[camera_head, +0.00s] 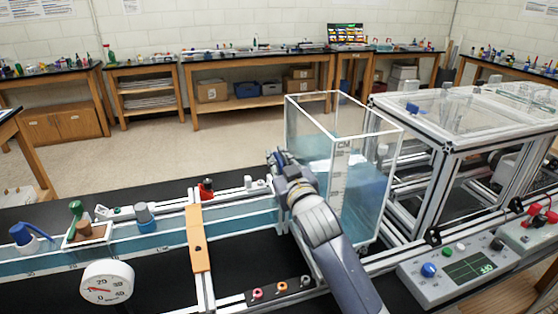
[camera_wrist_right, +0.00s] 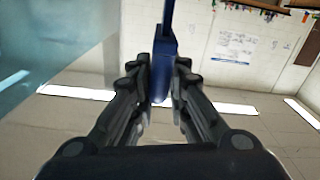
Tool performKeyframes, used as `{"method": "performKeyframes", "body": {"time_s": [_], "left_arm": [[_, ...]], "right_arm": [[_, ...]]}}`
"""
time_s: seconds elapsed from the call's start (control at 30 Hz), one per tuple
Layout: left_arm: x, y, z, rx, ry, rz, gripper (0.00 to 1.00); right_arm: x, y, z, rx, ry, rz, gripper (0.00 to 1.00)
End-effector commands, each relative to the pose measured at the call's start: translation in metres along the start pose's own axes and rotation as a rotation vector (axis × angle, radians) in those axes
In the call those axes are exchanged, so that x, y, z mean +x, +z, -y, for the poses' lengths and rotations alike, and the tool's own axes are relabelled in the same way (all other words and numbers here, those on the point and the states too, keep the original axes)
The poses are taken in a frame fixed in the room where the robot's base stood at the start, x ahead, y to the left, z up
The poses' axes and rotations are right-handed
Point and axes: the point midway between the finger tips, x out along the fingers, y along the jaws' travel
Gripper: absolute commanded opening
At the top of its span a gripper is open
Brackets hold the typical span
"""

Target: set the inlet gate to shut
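My right gripper (camera_head: 279,163) is at the near left side of the clear water tank (camera_head: 372,190), where the long water channel (camera_head: 240,222) meets it. In the right wrist view a blue handle-like part (camera_wrist_right: 166,50) lies between the fingers (camera_wrist_right: 164,85) and fills the gap between them, so the gripper looks shut on it. It looks to be the inlet gate's handle. The gripper and arm hide this part and the gate below it in the head view, so the gate's setting cannot be told. My left gripper is not in view.
An orange plate (camera_head: 198,238) crosses the channel left of my arm. A dial gauge (camera_head: 106,283) stands in front of the channel. A control box (camera_head: 458,268) sits at right, below the aluminium frame (camera_head: 440,190). Small coloured knobs (camera_head: 270,290) lie close to my forearm.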

Motion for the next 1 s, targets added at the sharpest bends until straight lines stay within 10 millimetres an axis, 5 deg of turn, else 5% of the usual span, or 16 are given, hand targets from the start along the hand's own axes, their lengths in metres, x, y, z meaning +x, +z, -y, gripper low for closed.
{"method": "performKeyframes", "body": {"time_s": [0.3,0.6,0.9,0.93,1.0], "left_arm": [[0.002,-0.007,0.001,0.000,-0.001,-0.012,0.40],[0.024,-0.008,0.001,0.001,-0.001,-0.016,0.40],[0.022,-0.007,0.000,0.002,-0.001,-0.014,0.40],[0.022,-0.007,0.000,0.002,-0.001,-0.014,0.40],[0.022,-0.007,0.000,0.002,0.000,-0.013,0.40]], "right_arm": [[0.000,0.005,-0.001,-0.005,0.003,0.003,0.00],[0.000,0.055,0.008,-0.004,0.003,0.006,0.00],[0.000,0.058,0.009,-0.007,0.003,0.010,0.00],[0.000,0.058,0.009,-0.007,0.003,0.011,0.18],[0.000,0.059,0.009,-0.006,0.003,0.012,0.33]]}}
